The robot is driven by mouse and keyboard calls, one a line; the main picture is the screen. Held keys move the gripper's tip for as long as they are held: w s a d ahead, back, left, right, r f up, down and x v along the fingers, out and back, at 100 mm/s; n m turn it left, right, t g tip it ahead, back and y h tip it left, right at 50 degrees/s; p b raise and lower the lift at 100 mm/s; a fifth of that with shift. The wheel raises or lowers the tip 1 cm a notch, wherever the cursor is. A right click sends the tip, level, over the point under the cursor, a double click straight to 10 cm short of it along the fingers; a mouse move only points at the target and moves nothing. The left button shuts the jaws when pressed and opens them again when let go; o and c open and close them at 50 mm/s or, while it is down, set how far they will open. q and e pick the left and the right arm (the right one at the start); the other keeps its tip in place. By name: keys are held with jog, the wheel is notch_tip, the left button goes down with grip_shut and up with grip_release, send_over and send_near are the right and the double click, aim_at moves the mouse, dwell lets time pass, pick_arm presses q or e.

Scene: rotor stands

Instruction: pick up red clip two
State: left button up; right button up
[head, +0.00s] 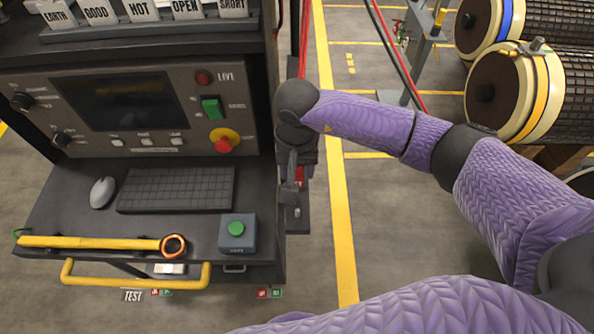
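No clip marked two can be made out with certainty. A small red patch (299,174) shows just behind my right gripper, at the right side of the console; it may be part of a clip, but most of it is hidden. My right gripper (289,190) points down beside the console's right edge, its fingers seen nearly edge-on, so their opening and anything between them cannot be told. Red cables (304,40) hang above it, behind the console's side. My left gripper is not in view.
The console desk (60,210) holds a keyboard (176,189), a mouse (102,192), a yellow probe (90,243) and a green-button box (237,233). A yellow handle (135,283) juts from its front. Banded rotors (500,92) lie at upper right. Floor right of the console is open.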

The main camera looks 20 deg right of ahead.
grip_shut()
